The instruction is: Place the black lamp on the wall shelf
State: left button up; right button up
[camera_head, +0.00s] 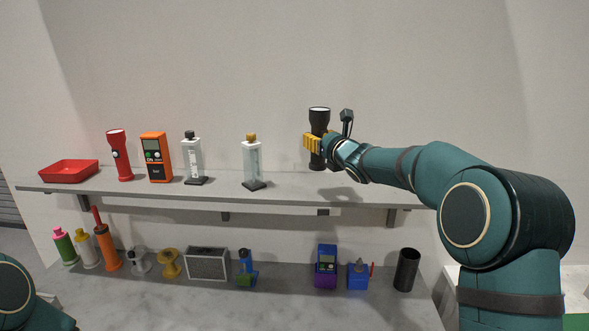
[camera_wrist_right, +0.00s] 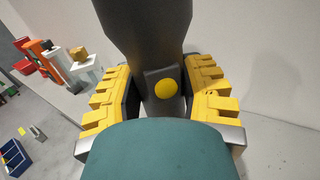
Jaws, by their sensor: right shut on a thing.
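The black lamp (camera_head: 319,121) is upright at the right part of the wall shelf (camera_head: 285,190), with its wide head up. My right gripper (camera_head: 317,143) has its yellow fingers shut on the lamp's body. In the right wrist view the black lamp (camera_wrist_right: 146,30) stands between the yellow fingers of the right gripper (camera_wrist_right: 162,95), with a yellow round button facing the camera. The lamp's base is near the shelf top; I cannot tell whether it touches. My left gripper is out of view; only a piece of my left arm shows at the lower left.
On the shelf stand a red tray (camera_head: 68,171), a red lamp (camera_head: 119,155), an orange meter (camera_head: 157,157) and two clear bottles (camera_head: 193,160) (camera_head: 253,163). Several items stand on the counter (camera_head: 215,308) below, including a black cup (camera_head: 406,270). The shelf's right end is clear.

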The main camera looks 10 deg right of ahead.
aim_at(322, 169)
notch_tip(322, 169, down, 4)
jog(key=shift+w+f, duration=0.1)
jog(key=shift+f, duration=1.95)
jog(key=o, duration=1.2)
jog(key=b+v, duration=0.3)
jog(key=v, duration=0.9)
